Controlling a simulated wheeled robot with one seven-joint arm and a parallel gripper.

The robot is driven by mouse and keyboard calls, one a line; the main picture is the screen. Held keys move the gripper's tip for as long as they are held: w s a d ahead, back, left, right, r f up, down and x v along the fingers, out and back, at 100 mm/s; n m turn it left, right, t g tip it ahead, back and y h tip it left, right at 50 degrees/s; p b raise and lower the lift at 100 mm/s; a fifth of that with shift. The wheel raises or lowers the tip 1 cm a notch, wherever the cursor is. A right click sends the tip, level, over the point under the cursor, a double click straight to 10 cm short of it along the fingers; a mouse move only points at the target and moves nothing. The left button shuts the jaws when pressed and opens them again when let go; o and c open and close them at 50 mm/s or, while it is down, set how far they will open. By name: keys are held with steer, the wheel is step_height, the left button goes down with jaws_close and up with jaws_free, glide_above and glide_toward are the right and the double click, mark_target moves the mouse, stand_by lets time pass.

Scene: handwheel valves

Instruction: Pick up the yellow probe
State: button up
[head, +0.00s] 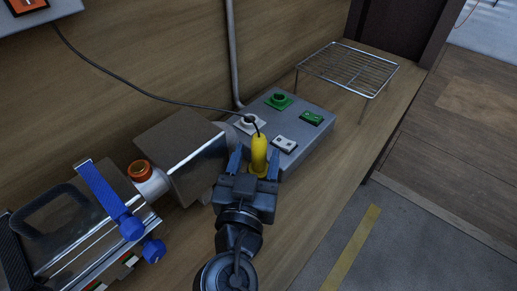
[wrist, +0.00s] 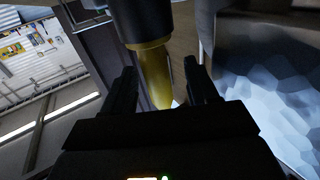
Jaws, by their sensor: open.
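The yellow probe (head: 259,155) stands upright in the head view, at the front of the grey box, with a black cable leaving its top. My gripper (head: 257,166) is open, its two blue-grey fingers on either side of the probe. In the wrist view the probe (wrist: 153,70) hangs between the two dark fingertips (wrist: 163,80), with a gap visible to the fingers. How the probe's lower end is held is hidden by my gripper in the head view.
The grey box (head: 310,140) carries green and white sockets and switches. A wire rack (head: 350,65) stands behind it on the wooden bench. A metal machine with blue knobs (head: 131,228) and an orange-ringed port (head: 140,170) is at left. The cable (head: 150,98) crosses above.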

steer(key=shift+w+d+r+p, duration=0.1)
steer(key=shift+w+d+p, duration=0.1)
steer(key=shift+w, duration=0.65)
steer(key=shift+w+d+r+p, duration=0.1)
steer(key=shift+w+d+p, duration=0.1)
steer(key=shift+w, duration=0.65)
steer(key=shift+c, duration=0.4)
steer(key=c, duration=1)
step_height(320, 180, up, 10)
steer(key=shift+f, duration=0.1)
